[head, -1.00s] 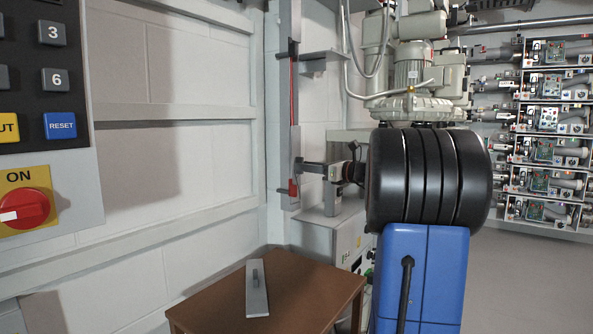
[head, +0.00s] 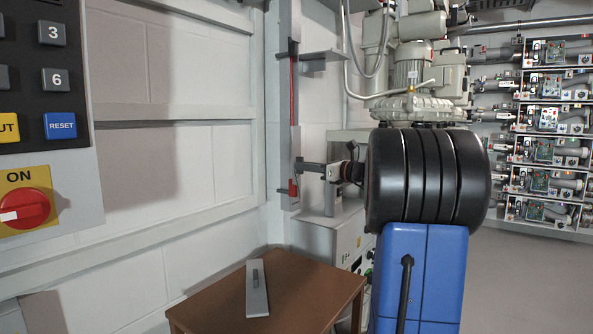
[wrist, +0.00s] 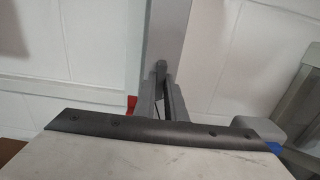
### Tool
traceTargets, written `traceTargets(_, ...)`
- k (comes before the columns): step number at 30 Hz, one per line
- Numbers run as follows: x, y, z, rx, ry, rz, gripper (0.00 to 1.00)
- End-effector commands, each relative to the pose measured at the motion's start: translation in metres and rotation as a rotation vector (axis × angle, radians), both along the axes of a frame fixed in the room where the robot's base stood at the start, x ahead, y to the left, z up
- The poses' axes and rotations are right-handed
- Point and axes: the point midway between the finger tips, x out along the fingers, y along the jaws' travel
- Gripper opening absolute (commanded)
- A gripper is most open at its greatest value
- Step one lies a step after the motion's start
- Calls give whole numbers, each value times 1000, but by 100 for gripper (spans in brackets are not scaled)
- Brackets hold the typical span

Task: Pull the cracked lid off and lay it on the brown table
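My gripper (head: 305,166) points left at a tall grey upright strip (head: 295,135) by the wall, which has a red vertical band. In the wrist view my gripper (wrist: 162,90) has its two grey fingers close together at the lower part of a grey panel (wrist: 165,30). A small dark handle-like piece (wrist: 161,68) shows at their tips; whether they grip it, I cannot tell. A grey lid (head: 257,290) with a dark handle lies flat on the brown table (head: 310,290). I see no crack on any lid.
The table is bare to the right of the lid and in front of it. A control panel (head: 40,130) with a red ON switch stands at the left. A pale machine (head: 412,75) is behind my arm, and a tall rack (head: 552,130) stands at the right.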

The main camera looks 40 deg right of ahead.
Motion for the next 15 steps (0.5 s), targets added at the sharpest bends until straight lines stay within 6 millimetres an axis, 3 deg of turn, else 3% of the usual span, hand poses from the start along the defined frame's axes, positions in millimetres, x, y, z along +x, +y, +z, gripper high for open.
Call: traceTargets(15, -6, -2, 0, 0, 0, -1, 0)
